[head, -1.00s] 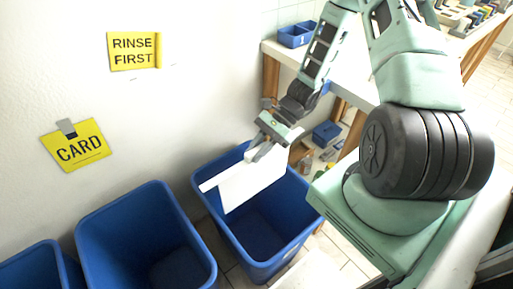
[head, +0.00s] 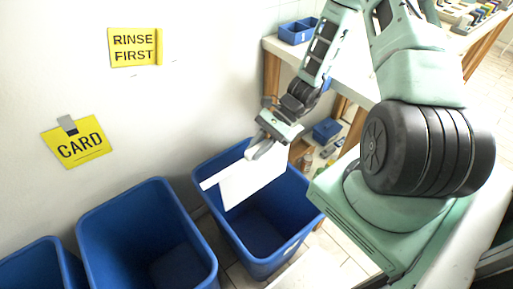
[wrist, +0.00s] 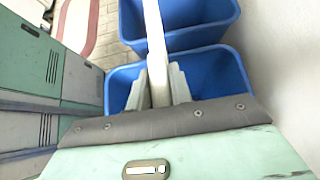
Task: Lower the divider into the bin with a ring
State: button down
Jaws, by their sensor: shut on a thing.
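My gripper (head: 262,149) is shut on the top edge of the divider (head: 246,183), a flat white panel. The divider hangs in the mouth of the rightmost blue bin (head: 262,270), its lower part inside the opening and its left end at the left rim. In the wrist view the divider (wrist: 154,40) is seen edge-on between the two fingers (wrist: 160,88), running away across the bin (wrist: 236,72) below. I cannot make out a ring on any bin, and the divider's far end contact with the rim is unclear.
Two more blue bins stand to the left, the middle one (head: 92,222) and a partly cropped one (head: 30,252). A wall with a CARD sign (head: 80,146) and a RINSE FIRST sign (head: 134,46) is behind. A white bench (head: 345,78) with small blue trays (head: 297,33) is behind right.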

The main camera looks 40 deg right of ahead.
jog(key=shift+d+f+b, duration=0.3)
jog(key=shift+d+f, duration=0.2)
jog(key=shift+f, duration=0.35)
jog(key=shift+r, duration=0.15)
jog(key=r+p, duration=0.5)
jog(key=shift+w+d, duration=0.1)
jog(key=shift+d, duration=0.2)
jog(key=shift+a, duration=0.3)
